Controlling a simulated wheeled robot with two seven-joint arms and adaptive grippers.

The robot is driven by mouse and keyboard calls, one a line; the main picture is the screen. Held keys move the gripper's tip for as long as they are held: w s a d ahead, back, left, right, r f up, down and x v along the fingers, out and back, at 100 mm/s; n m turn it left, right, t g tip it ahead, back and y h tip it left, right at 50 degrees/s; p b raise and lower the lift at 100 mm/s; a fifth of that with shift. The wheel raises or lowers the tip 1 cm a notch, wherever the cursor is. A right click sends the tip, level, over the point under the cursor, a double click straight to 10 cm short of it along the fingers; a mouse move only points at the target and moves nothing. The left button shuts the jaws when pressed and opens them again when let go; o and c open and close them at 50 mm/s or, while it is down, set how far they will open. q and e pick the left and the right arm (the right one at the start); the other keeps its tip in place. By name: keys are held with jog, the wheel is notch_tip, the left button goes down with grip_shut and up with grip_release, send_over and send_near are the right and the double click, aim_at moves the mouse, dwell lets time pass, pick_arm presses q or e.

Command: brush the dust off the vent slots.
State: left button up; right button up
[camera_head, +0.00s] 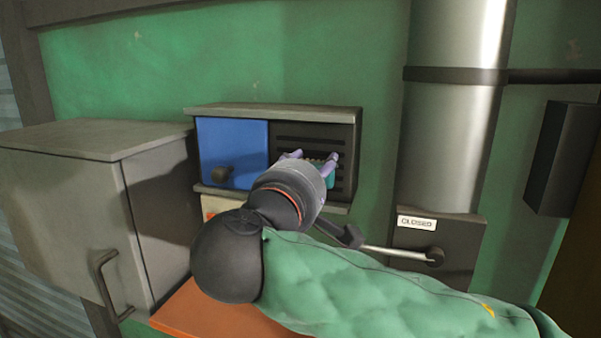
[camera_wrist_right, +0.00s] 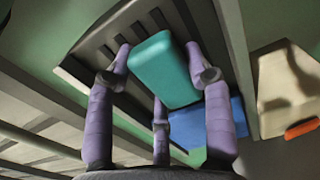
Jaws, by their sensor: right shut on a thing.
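My right gripper (camera_head: 310,159) is in front of a grey box's dark panel of vent slots (camera_head: 299,140). In the right wrist view the teal brush (camera_wrist_right: 166,69) sits between the fingers of the gripper (camera_wrist_right: 160,68), close in front of the slots (camera_wrist_right: 115,45). Whether the bristles touch the slots I cannot tell. My wrist hides the lower part of the panel in the head view. Dust is not clearly visible. My left gripper is out of view.
A blue door (camera_head: 232,150) with a dark knob is left of the slots. A grey cabinet (camera_head: 70,200) with a handle stands at left. A metal column (camera_head: 455,110) and a lever (camera_head: 400,252) under a CLOSED sign (camera_head: 416,223) are at right. An orange surface (camera_head: 210,312) lies below.

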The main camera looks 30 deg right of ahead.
jog(key=shift+s+d+r, duration=0.35)
jog(key=shift+s+d, duration=0.35)
jog(key=shift+s, duration=0.1)
jog(key=shift+w+a, duration=0.45)
jog(key=shift+w, duration=0.05)
jog(key=shift+w+a+p, duration=0.5)
jog(key=shift+w+a, duration=0.55)
jog(key=shift+w, duration=0.2)
jog(key=shift+s+d+b, duration=0.4)
jog(key=shift+s+d, duration=0.25)
jog(key=shift+s, duration=0.15)
jog(key=shift+s+d, duration=0.8)
jog(key=shift+s, duration=0.1)
jog(key=shift+w+a, duration=1.45)
jog(key=shift+w, duration=0.25)
jog(key=shift+s+d+f, duration=0.25)
jog(key=shift+s, duration=0.05)
jog(key=shift+s+d+f+b, duration=0.3)
jog(key=shift+s+d+b, duration=0.35)
jog(key=shift+s, duration=0.1)
jog(key=shift+s+d+f+b, duration=0.3)
jog(key=shift+s+d+b, duration=0.25)
jog(key=shift+s, duration=0.2)
